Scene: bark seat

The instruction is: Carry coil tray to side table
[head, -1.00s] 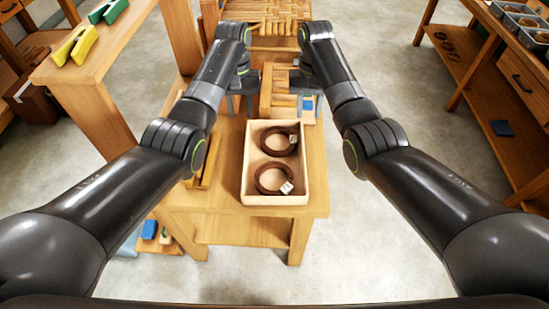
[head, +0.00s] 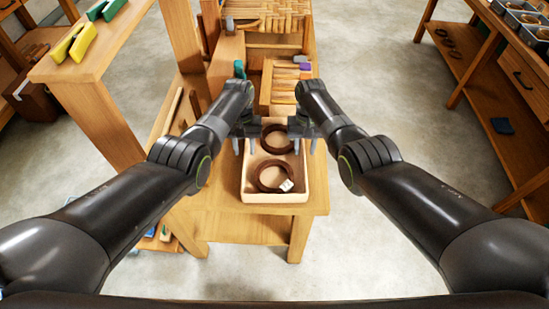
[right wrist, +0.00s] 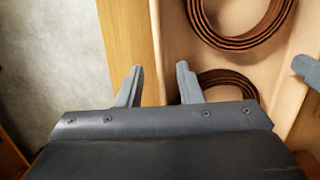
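The coil tray (head: 247,195) is a pale wooden box with two dark brown coils, standing on a low wooden bench (head: 225,196). The near coil (head: 262,184) has a white tag; the far coil (head: 266,140) is partly hidden by my grippers. My left gripper (head: 244,146) is open at the tray's left wall. My right gripper (head: 305,146) is open at its right wall. In the right wrist view, the fingers of my right gripper (right wrist: 158,84) are apart, with the tray wall (right wrist: 157,45) between them in the picture. Contact cannot be told. Which table is the side table is unclear.
A wooden rack (head: 266,86) with small tools stands behind the tray, before a woven seat (head: 265,14). A table (head: 75,65) with yellow and green clamps is at left. Shelving with bins (head: 520,20) is at right. Floor between bench and shelving is clear.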

